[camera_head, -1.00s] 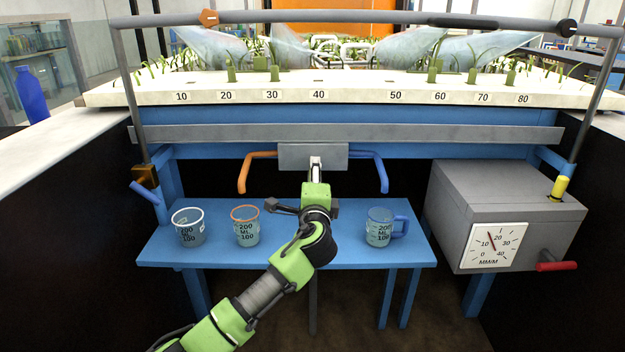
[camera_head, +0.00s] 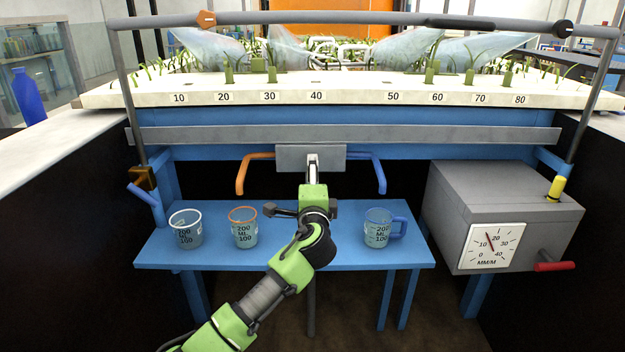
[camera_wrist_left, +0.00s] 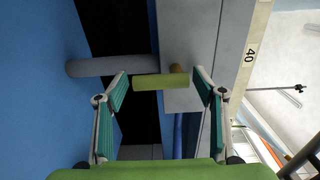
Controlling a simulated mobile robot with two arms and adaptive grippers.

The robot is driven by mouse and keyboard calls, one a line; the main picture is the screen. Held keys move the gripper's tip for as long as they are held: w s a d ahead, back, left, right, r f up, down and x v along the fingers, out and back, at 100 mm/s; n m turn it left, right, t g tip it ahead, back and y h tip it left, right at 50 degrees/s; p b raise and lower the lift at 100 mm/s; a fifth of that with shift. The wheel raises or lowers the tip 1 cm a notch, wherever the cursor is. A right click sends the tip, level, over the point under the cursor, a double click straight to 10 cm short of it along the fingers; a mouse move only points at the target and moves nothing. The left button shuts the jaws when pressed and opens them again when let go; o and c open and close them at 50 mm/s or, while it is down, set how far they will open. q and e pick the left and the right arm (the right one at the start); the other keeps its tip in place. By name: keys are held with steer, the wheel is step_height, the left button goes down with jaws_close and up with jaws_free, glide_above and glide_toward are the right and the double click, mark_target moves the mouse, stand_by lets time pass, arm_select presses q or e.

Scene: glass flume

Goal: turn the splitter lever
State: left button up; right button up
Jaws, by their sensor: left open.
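The splitter is a grey box (camera_head: 290,157) under the flume's grey rail, with an orange bent pipe (camera_head: 241,175) on the left and a blue one (camera_head: 380,172) on the right. In the left wrist view, a yellow-green lever (camera_wrist_left: 155,82) lies between the fingertips of my left gripper (camera_wrist_left: 161,74), beside the grey box. The fingers are open, and I see no clear grip on it. In the head view my left gripper (camera_head: 312,166) is in front of the box and hides the lever. My right gripper is not in view.
A blue table (camera_head: 290,256) below holds a white-rimmed cup (camera_head: 187,232), an orange-rimmed cup (camera_head: 244,231) and a blue-handled cup (camera_head: 377,231). A grey gauge box (camera_head: 500,205) stands at the right. A grey vertical pipe (camera_wrist_left: 110,66) is close to the left finger in the wrist view.

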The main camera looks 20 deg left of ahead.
arm_select(q)
steer(key=shift+s, duration=0.1)
steer(key=v, duration=1.2)
